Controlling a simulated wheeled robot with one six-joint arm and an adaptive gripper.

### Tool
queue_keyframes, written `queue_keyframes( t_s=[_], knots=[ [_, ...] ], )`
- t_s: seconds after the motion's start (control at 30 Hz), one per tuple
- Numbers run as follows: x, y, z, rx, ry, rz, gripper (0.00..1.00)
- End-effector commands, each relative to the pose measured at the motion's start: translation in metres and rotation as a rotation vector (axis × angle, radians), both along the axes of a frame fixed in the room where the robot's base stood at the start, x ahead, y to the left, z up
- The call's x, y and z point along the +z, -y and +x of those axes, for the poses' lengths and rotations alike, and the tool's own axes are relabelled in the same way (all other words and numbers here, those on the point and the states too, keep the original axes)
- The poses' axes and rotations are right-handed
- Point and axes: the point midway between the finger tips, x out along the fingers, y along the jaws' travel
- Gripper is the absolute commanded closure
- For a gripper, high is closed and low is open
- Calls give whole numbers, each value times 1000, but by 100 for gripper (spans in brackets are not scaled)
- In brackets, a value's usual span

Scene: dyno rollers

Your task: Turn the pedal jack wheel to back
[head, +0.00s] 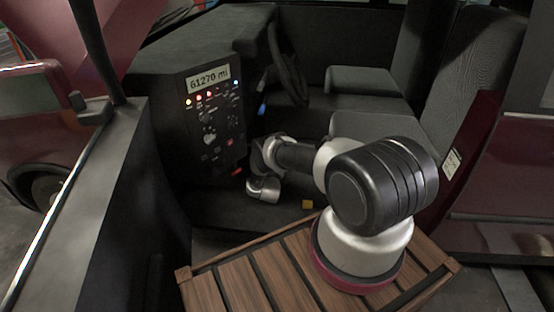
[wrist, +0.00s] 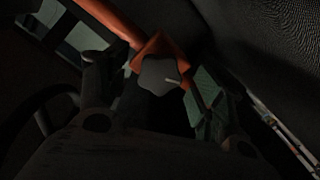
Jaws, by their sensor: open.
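The pedal jack wheel (wrist: 160,74) is a dark grey, lobed knob with a short pale mark near its right side. It sits in front of an orange jack body (wrist: 130,25) with a bar running to the upper left. My gripper (wrist: 157,92) is open, with one dark finger left of the wheel and the other to its lower right. The wheel lies between and beyond the fingers. The dim picture does not show whether they touch it. In the head view my arm reaches into the footwell; the gripper, wheel and jack are hidden there.
A dash panel (head: 209,115) with a lit mileage display and knobs stands left of my arm. A steering wheel (head: 288,72) and seats (head: 375,83) are behind. A slatted wooden platform (head: 240,285) is in front.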

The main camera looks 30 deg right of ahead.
Motion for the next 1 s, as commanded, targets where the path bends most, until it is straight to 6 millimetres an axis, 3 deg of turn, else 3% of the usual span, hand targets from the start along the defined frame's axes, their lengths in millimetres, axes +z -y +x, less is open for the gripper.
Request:
queue_keyframes(
  t_s=[0.03,0.2,0.3,0.67,1.0],
  knots=[
    [0,0,0,0,0,0,35],
    [0,0,0,0,0,0,66],
    [0,0,0,0,0,0,79],
    [0,0,0,0,28,40,79],
    [0,0,0,0,161,237,79]
  ],
)
